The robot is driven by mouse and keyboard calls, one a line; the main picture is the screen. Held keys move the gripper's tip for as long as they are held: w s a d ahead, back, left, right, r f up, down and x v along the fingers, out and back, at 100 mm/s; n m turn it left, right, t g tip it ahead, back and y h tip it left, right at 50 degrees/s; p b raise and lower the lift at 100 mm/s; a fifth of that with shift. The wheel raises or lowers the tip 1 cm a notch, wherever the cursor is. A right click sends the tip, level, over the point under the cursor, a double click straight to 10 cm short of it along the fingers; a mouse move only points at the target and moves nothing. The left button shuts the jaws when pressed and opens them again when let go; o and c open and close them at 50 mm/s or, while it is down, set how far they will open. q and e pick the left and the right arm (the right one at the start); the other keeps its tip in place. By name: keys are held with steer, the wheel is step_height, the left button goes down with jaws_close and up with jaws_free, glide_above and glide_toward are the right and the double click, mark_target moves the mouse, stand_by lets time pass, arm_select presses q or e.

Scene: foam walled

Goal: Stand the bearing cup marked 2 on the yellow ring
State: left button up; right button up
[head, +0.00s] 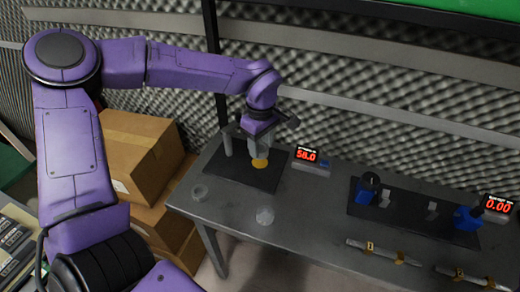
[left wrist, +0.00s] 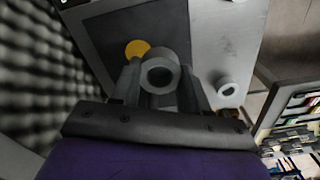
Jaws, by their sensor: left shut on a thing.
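My left gripper (head: 260,148) is over the dark mat, and its two fingers are shut on a grey hollow cup (left wrist: 160,76), seen end-on in the left wrist view (left wrist: 162,88). No number can be read on this cup. The yellow ring (head: 260,163) looks like a flat yellow disc on the mat, just below the fingertips in the head view. The height of the cup above the mat cannot be told. My right gripper is out of view.
A display (head: 308,156) reads 58.0 right of the mat (head: 228,176). Blue fixtures (head: 468,217) and metal rods (head: 385,252) lie further right.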

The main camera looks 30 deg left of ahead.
arm_select(q)
glide_above(260, 162)
step_height(260, 162, down, 6)
steer(key=shift+r+p, duration=0.1)
steer(key=shift+p, duration=0.35)
steer(key=f, duration=0.2)
steer(key=shift+s+f, duration=0.2)
steer(key=shift+f, duration=0.2)
steer(key=shift+w+f, duration=0.2)
steer(key=shift+f, duration=0.1)
steer(key=shift+s+f, duration=0.1)
steer(key=shift+f, duration=0.05)
steer(key=o, duration=1.1)
steer(key=shift+o, duration=0.2)
step_height(260, 162, up, 12)
steer(key=b, duration=0.1)
steer(key=shift+r, duration=0.25)
